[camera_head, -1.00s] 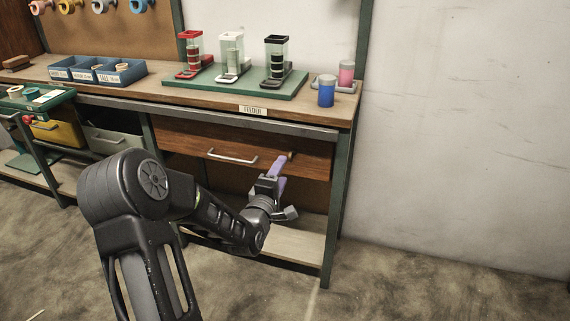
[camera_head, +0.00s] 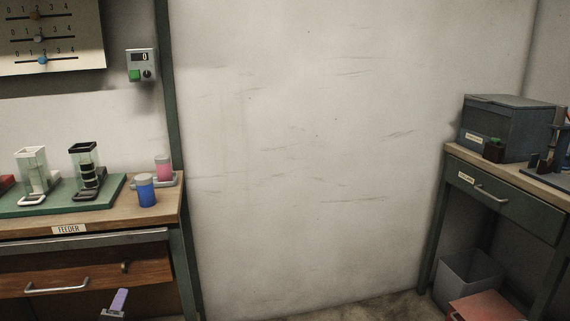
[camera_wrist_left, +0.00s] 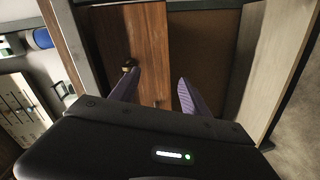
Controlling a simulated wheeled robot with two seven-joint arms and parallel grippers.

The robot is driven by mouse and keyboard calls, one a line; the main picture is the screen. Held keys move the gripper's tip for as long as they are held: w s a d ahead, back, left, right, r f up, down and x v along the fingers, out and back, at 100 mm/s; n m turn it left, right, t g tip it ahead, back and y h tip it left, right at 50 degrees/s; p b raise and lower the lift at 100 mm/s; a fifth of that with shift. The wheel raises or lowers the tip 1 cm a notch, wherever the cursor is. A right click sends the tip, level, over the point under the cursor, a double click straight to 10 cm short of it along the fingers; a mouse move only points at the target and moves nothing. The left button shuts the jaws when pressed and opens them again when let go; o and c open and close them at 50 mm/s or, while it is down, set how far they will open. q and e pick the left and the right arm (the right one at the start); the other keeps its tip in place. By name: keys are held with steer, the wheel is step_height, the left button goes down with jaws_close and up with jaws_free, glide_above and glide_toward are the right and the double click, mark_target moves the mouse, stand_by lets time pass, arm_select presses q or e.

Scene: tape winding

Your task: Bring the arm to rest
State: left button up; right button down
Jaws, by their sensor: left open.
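My left gripper (camera_head: 118,302) shows at the bottom left of the head view, in front of the wooden drawer (camera_head: 70,279) of the feeder bench. Only a purple finger and a bit of its grey mount are in the picture; the arm behind it is out of frame. In the left wrist view the two purple fingers (camera_wrist_left: 155,90) stand apart with nothing between them. A small dark knob (camera_wrist_left: 128,66) on the drawer front is close to the left finger; I cannot tell whether they touch. My right gripper is in neither view.
The feeder bench (camera_head: 160,207) carries a green board (camera_head: 55,205) with clear dispensers, a blue jar (camera_head: 146,190) and a pink jar (camera_head: 163,167). Bare wall fills the middle. At right stands a green bench (camera_head: 520,203) with a grey box (camera_head: 507,128), a bin below it and a red object.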

arm_select(q)
steer(key=s+d+f+m+g+h, duration=0.3)
steer(key=s+d+f+m, duration=0.1)
steer(key=d+f, duration=0.5)
steer(key=s+d+f+m+g+h, duration=0.2)
steer(key=s+d+f+m+g, duration=0.2)
steer(key=d+f, duration=0.55)
steer(key=s+d+f+m+g+h, duration=0.2)
steer(key=s+d+f+m+g, duration=0.3)
steer(key=s+d, duration=0.5)
steer(key=s+d+f+m+g+h, duration=0.2)
steer(key=s+d+f+m, duration=0.1)
steer(key=s+d+f, duration=0.6)
step_height(320, 180, up, 28)
steer(key=s+d+p, duration=0.1)
steer(key=p, duration=2.6)
steer(key=shift+s+d+r, duration=0.15)
steer(key=shift+d, duration=0.2)
